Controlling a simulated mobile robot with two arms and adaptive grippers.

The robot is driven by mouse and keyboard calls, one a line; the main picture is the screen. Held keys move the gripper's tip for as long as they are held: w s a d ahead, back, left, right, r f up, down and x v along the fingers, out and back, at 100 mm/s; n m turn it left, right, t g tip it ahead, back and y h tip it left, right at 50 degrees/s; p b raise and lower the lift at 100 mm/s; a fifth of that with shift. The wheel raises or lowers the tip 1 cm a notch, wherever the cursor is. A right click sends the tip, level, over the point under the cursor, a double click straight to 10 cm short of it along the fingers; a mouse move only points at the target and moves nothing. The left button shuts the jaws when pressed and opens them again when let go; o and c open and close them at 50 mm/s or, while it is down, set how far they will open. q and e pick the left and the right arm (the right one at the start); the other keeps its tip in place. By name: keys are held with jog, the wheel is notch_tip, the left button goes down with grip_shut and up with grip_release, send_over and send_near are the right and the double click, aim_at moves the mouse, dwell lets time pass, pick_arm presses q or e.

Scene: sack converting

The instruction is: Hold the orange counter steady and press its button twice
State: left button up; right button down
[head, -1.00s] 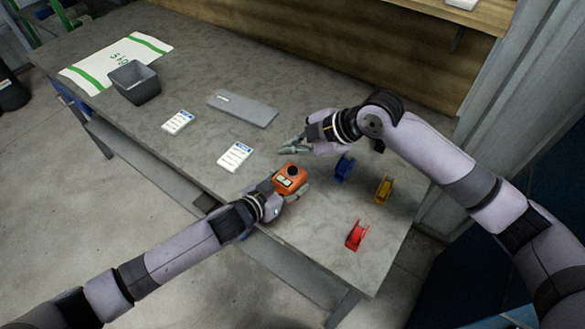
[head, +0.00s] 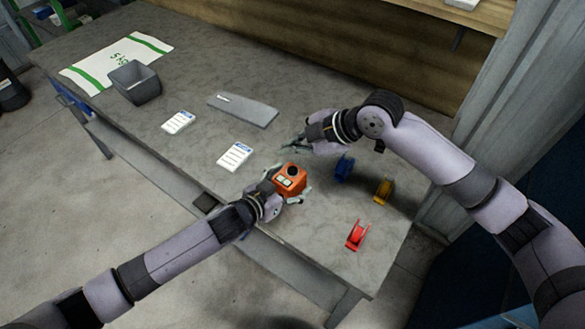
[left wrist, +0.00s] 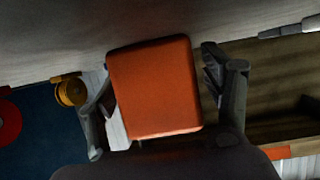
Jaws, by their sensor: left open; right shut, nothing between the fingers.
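The orange counter (head: 290,180) has a dark round button on top and a pale display. It is at the near side of the bench. My left gripper (head: 287,190) is open with its fingers on either side of the counter. In the left wrist view the counter's plain orange face (left wrist: 155,88) is between the two spread fingers (left wrist: 160,95). A gap shows by the right finger; whether the left finger touches is unclear. My right gripper (head: 290,146) is shut and empty, behind the counter and apart from it.
Blue (head: 343,168), yellow (head: 383,190) and red (head: 356,235) tape dispensers stand right of the counter. White label cards (head: 235,156) (head: 179,122), a grey flat piece (head: 243,109), a grey bin (head: 134,86) and a white sack (head: 118,60) lie left and behind.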

pick_arm(q)
jog(key=v, duration=1.2)
jog(key=shift+a, duration=0.1)
